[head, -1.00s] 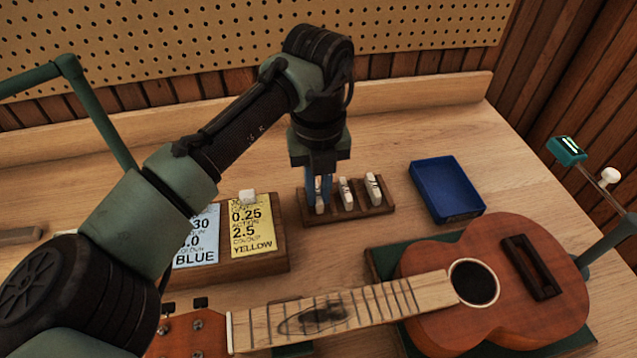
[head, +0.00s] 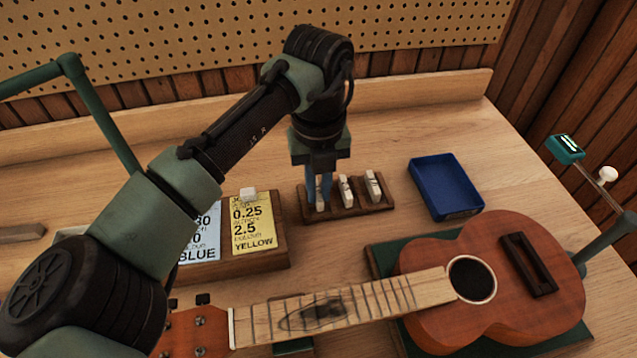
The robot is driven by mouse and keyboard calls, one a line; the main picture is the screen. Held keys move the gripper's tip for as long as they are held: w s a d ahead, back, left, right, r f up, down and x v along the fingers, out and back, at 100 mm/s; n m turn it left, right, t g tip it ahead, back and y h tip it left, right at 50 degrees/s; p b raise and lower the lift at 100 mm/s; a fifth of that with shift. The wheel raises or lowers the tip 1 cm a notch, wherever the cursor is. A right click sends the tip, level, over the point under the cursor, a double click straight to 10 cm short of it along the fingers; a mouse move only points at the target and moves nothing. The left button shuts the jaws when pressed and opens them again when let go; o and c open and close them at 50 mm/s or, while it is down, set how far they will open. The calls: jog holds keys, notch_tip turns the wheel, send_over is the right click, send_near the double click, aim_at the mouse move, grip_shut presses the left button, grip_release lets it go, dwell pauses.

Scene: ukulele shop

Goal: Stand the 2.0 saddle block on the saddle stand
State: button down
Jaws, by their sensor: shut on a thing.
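A small wooden rack (head: 348,210) stands on the bench and holds white saddle blocks. My gripper (head: 319,190) points down at the rack's left slot, its blue fingers shut on the leftmost white block (head: 320,205), which is mostly hidden by the fingers. The middle block (head: 346,190) and the right block (head: 373,186) stand in their slots with small dark marks that I cannot read. I cannot tell which block is the 2.0 one, nor whether the gripped block is clear of its slot. I cannot tell which thing is the saddle stand.
A blue tray (head: 444,212) lies right of the rack. A ukulele (head: 490,285) rests on a green mat (head: 385,254) in front. A blue card (head: 200,240) and a yellow card (head: 252,222) lean on a wooden holder (head: 272,262) at left. Bare bench lies behind the rack.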

aim_at(318, 195)
jog(key=c, duration=0.5)
grip_release()
jog(key=shift+c, duration=0.2)
jog(key=shift+r, duration=0.15)
notch_tip(318, 195, up, 7)
jog(key=p, duration=0.7)
dwell(0.4)
